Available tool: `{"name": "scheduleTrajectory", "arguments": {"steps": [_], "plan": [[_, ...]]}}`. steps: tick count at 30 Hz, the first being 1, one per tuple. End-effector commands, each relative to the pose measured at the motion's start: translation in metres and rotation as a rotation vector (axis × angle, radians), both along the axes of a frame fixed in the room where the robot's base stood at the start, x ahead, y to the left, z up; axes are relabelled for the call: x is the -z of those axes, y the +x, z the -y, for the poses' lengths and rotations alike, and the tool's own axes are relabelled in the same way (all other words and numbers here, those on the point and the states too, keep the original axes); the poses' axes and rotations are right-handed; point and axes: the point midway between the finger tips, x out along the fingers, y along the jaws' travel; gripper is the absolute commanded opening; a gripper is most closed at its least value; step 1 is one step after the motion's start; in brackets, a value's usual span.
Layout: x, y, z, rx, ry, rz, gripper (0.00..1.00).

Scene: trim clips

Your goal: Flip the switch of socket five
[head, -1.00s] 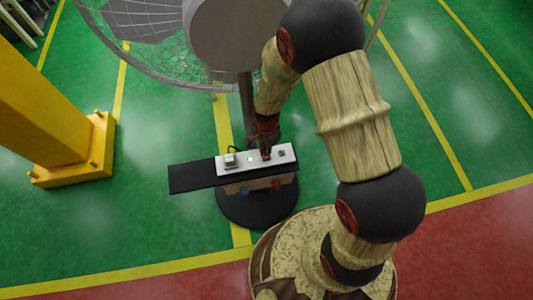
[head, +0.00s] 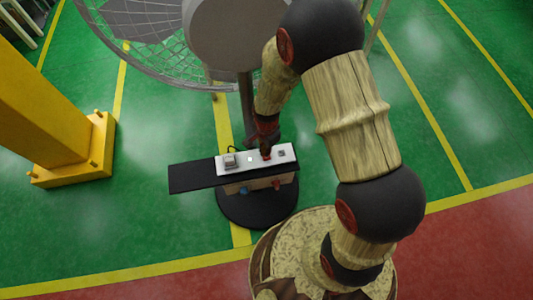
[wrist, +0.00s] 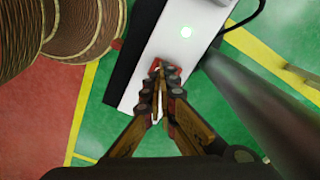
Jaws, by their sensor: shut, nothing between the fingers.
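A white socket strip (head: 230,168) lies on a dark board in the head view. It carries a plug-like block (head: 230,160) at its left, a small round light (head: 250,159) and a dark outlet-like mark (head: 281,153) at its right. My gripper (head: 266,155) points down onto the strip between the light and that mark. I see no readable socket numbers, and contact is unclear.
The dark board (head: 190,177) sticks out left of the strip, above a round black base (head: 255,210). A grey pole (head: 245,100) with a large fan-like head (head: 237,30) rises behind. A yellow post (head: 50,100) stands at left. Green floor around is open.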

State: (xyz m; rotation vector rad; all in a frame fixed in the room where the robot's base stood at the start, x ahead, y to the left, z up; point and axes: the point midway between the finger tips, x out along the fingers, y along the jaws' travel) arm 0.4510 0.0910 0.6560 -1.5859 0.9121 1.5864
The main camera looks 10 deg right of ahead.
Motion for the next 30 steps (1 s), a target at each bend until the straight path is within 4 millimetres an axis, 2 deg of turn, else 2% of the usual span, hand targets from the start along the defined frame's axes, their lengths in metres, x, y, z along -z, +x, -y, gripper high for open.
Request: {"name": "scheduleTrajectory", "arguments": {"steps": [30], "plan": [[0.014,0.000,0.000,0.000,0.000,0.000,0.00]]}}
